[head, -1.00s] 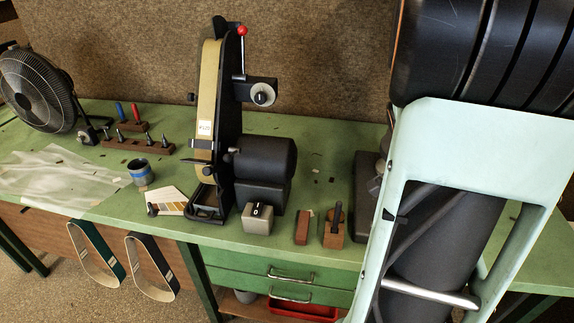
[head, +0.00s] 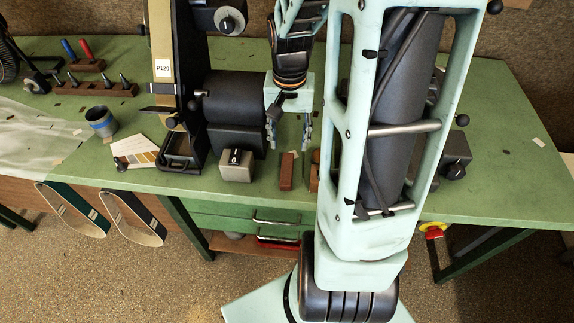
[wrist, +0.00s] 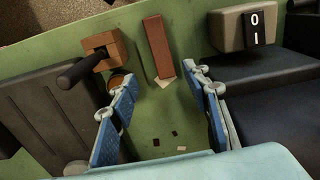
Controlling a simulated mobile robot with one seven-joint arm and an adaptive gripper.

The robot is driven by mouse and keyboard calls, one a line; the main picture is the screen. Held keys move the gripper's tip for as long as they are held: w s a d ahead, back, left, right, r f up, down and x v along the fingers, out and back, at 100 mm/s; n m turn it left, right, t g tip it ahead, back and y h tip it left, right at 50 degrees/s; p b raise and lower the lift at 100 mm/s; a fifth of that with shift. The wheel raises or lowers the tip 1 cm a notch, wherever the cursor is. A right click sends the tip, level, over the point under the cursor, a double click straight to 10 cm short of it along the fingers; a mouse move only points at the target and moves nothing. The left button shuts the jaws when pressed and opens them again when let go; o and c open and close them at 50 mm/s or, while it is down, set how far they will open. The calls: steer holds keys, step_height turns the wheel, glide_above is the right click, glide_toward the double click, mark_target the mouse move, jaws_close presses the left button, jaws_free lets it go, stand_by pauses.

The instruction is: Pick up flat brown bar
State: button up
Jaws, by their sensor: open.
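The flat brown bar (head: 287,171) lies near the bench's front edge in the head view, right of the grey switch box. It also shows in the wrist view (wrist: 157,47), at the top middle, uncovered. A pale scrap touches or lies by its near end there. My gripper (head: 289,140) is open and empty, its two blue-padded fingers pointing down on the far side of the bar. In the wrist view the fingertips (wrist: 165,88) stand apart, and the bar lies ahead of the gap between them, not inside it.
A wooden block with a dark handle (wrist: 104,50) stands left of the bar in the wrist view. The switch box (head: 236,165) and belt sander (head: 184,100) stand left in the head view. Small scraps lie on the green bench (wrist: 170,120).

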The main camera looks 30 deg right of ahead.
mark_target(287, 165)
steer(key=f, duration=0.9)
steer(key=shift+a+f, duration=0.25)
steer(key=shift+f, duration=0.15)
steer(key=shift+s, duration=0.1)
steer(key=shift+c, duration=0.5)
jaws_close()
